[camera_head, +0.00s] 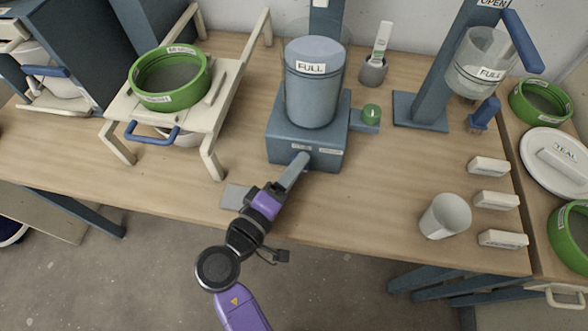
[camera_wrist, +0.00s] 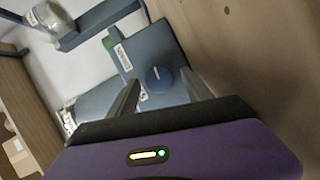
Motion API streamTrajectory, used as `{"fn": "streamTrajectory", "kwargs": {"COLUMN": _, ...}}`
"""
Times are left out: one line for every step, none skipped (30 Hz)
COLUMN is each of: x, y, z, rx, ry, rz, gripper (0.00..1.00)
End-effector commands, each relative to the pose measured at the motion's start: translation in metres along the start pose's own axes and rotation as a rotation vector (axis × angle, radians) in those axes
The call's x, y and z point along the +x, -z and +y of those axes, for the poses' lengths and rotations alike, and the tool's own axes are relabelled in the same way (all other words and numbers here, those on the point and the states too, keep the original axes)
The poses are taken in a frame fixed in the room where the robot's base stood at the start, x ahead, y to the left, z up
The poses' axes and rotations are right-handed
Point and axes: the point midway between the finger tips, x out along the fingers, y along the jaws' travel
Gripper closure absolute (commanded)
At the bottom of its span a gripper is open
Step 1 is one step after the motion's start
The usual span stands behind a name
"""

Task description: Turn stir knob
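The stir knob (camera_wrist: 158,77) is a round blue dial with a pale mark, on the face of a blue-grey machine base (camera_head: 284,136). In the wrist view, my gripper (camera_wrist: 161,80) is open, with one finger on each side of the knob. I cannot tell whether the fingers touch it. In the head view, my gripper (camera_head: 298,164) reaches the front face of the base, and its fingers hide the knob. A cylinder labelled FULL (camera_head: 311,97) stands on the base. A green button (camera_head: 371,111) sits on a small block to its right.
A wooden stand (camera_head: 213,150) with a green-rimmed sieve (camera_head: 158,97) is on the left. A white cup (camera_head: 446,217) and several small labelled blocks (camera_head: 490,167) are on the right. A blue post stand (camera_head: 420,108) with a clear bucket (camera_head: 482,63) is behind them. The table front is mostly clear.

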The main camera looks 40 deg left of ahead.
Motion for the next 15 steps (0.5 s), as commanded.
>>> {"fn": "streamTrajectory", "kwargs": {"x": 0.000, "y": 0.000, "z": 0.000, "rx": 0.000, "ry": 0.000, "rz": -0.001, "gripper": 0.41}}
{"fn": "streamTrajectory", "kwargs": {"x": 0.000, "y": 0.000, "z": 0.000, "rx": 0.000, "ry": 0.000, "rz": -0.001, "gripper": 0.41}}
{"fn": "streamTrajectory", "kwargs": {"x": 0.000, "y": 0.000, "z": 0.000, "rx": 0.000, "ry": 0.000, "rz": -0.001, "gripper": 0.41}}
{"fn": "streamTrajectory", "kwargs": {"x": 0.000, "y": 0.000, "z": 0.000, "rx": 0.000, "ry": 0.000, "rz": -0.001, "gripper": 0.41}}
{"fn": "streamTrajectory", "kwargs": {"x": -0.001, "y": 0.000, "z": 0.000, "rx": 0.000, "ry": 0.000, "rz": 0.000, "gripper": 0.41}}
{"fn": "streamTrajectory", "kwargs": {"x": -0.003, "y": 0.000, "z": 0.000, "rx": 0.000, "ry": 0.000, "rz": 0.000, "gripper": 0.41}}
{"fn": "streamTrajectory", "kwargs": {"x": -0.005, "y": 0.000, "z": 0.000, "rx": 0.000, "ry": 0.000, "rz": 0.001, "gripper": 0.41}}
{"fn": "streamTrajectory", "kwargs": {"x": -0.008, "y": 0.000, "z": -0.001, "rx": 0.000, "ry": 0.000, "rz": 0.001, "gripper": 0.41}}
{"fn": "streamTrajectory", "kwargs": {"x": -0.013, "y": 0.000, "z": -0.001, "rx": 0.001, "ry": 0.000, "rz": 0.001, "gripper": 0.41}}
{"fn": "streamTrajectory", "kwargs": {"x": -0.018, "y": 0.000, "z": -0.001, "rx": 0.000, "ry": 0.001, "rz": 0.001, "gripper": 0.41}}
{"fn": "streamTrajectory", "kwargs": {"x": -0.022, "y": 0.000, "z": -0.001, "rx": 0.000, "ry": 0.001, "rz": 0.001, "gripper": 0.41}}
{"fn": "streamTrajectory", "kwargs": {"x": -0.029, "y": 0.000, "z": -0.001, "rx": 0.001, "ry": 0.002, "rz": 0.001, "gripper": 0.41}}
{"fn": "streamTrajectory", "kwargs": {"x": -0.034, "y": 0.000, "z": -0.001, "rx": 0.001, "ry": 0.001, "rz": 0.001, "gripper": 0.41}}
{"fn": "streamTrajectory", "kwargs": {"x": -0.040, "y": 0.000, "z": -0.002, "rx": 0.000, "ry": 0.002, "rz": 0.002, "gripper": 0.41}}
{"fn": "streamTrajectory", "kwargs": {"x": -0.047, "y": 0.000, "z": -0.002, "rx": 0.000, "ry": 0.002, "rz": 0.003, "gripper": 0.41}}
